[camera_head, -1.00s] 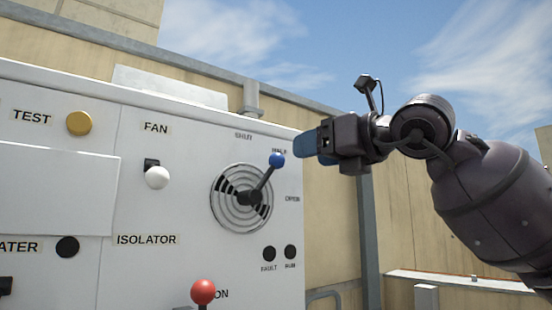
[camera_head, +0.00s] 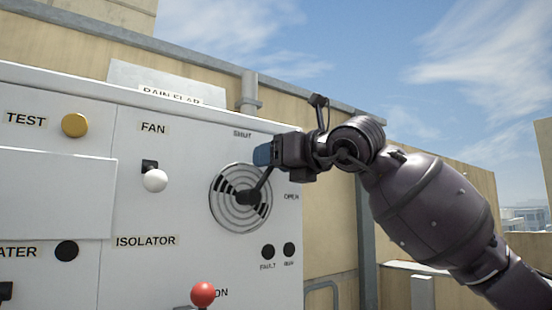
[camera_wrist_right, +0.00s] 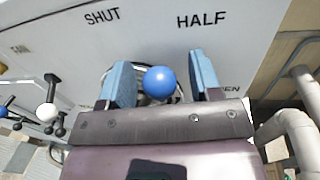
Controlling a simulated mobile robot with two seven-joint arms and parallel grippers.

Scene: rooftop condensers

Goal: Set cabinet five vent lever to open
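The vent lever shows as a dark arm (camera_head: 262,181) on a round slotted vent dial (camera_head: 240,198) at the cabinet's right side. It points up and right from the hub, toward the HALF label, which my gripper covers in the head view. Its blue ball knob (camera_wrist_right: 160,82) sits between the two blue fingers of my right gripper (camera_wrist_right: 161,80) in the right wrist view, with gaps at both sides. The right gripper (camera_head: 263,155) is open and hides the knob in the head view. The OPEN label (camera_head: 291,197) is right of the dial; SHUT (camera_head: 242,134) is above it. My left gripper is not in view.
The white cabinet front (camera_head: 120,200) also carries a white fan knob (camera_head: 154,181), a yellow test button (camera_head: 75,125), a red ball knob (camera_head: 203,294) and black buttons (camera_head: 268,252). A grey post (camera_head: 367,235) stands right of the cabinet. A pipe (camera_wrist_right: 298,130) shows at right in the wrist view.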

